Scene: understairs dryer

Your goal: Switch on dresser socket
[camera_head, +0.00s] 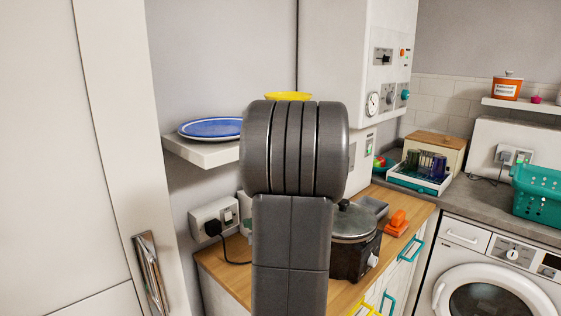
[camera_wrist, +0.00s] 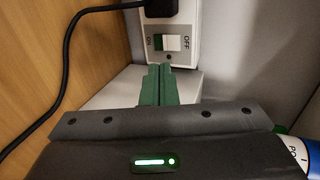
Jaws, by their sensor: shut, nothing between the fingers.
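The white dresser socket (camera_head: 203,217) is on the wall at the back of the wooden dresser top (camera_head: 237,252) in the head view. A black plug (camera_head: 212,228) sits in it. In the wrist view the socket's rocker switch (camera_wrist: 167,42) lies between the letters ON on the left and OFF on the right. I cannot tell surely which side is pressed. My gripper (camera_wrist: 160,68) is shut and empty, its green fingertips just below the switch in the picture. Whether they touch the socket is unclear. In the head view my arm hides the gripper.
A black cable (camera_wrist: 66,60) runs from the plug past the left side of the fingers. A blue and white container (camera_wrist: 296,158) is close at the lower right. A slow cooker (camera_head: 352,240) stands on the dresser. A shelf (camera_head: 190,149) with a blue plate (camera_head: 210,128) is above.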

